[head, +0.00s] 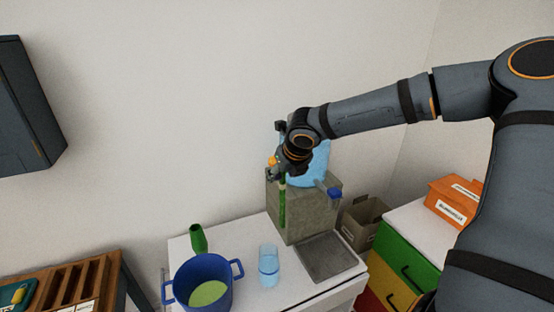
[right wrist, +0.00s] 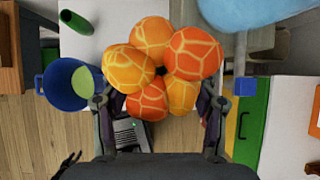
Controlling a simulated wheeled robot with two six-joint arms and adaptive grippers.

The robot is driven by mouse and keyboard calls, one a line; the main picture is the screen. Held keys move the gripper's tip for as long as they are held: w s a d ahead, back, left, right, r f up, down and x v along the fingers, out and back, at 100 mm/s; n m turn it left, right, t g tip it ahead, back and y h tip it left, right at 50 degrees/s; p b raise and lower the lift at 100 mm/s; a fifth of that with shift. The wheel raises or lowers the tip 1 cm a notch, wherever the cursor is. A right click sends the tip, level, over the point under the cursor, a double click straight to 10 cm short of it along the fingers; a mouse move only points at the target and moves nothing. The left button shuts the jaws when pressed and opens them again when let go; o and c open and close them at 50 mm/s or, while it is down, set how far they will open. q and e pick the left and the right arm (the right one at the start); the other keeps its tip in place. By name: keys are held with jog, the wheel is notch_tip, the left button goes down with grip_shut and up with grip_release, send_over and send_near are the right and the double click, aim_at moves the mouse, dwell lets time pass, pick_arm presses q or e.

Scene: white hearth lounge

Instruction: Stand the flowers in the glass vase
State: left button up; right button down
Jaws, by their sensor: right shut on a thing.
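My right gripper (head: 278,174) is shut on the flowers, holding them upright in front of the water dispenser. In the head view their green stem (head: 282,208) hangs down, with a small orange part showing at the top. In the right wrist view the orange and yellow blooms (right wrist: 160,62) fill the space between the fingers of the right gripper (right wrist: 158,100). The clear glass vase (head: 268,262), with a bluish tint, stands upright on the white table, below and left of the stem's end. The stem is apart from it. The left gripper is not in view.
A blue pot (head: 203,286) with green contents and a green bottle-like thing (head: 198,240) stand left of the vase. The stone-coloured dispenser (head: 318,213) and a grey tray (head: 326,257) are to the right. Coloured drawers (head: 402,256) stand beyond the table's right edge.

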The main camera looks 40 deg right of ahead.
jog(key=a+r+n+y+p, duration=0.1)
jog(key=a+r+n+p, duration=0.15)
jog(key=a+p, duration=0.2)
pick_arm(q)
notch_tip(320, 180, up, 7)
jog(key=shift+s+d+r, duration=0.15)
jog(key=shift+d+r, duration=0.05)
pick_arm(e)
jog(key=shift+n+y, duration=0.55)
jog(key=shift+y, duration=0.15)
jog(key=shift+s+a+f, duration=0.3)
jog(key=shift+f, duration=0.55)
jog(key=shift+s+a+f, duration=0.25)
jog(key=shift+s+f, duration=0.05)
jog(key=shift+f, duration=0.55)
jog(key=shift+s+a+f, duration=0.3)
jog(key=shift+f, duration=0.55)
pick_arm(q)
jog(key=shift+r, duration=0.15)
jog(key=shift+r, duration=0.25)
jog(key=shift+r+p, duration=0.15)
jog(key=shift+p, duration=0.2)
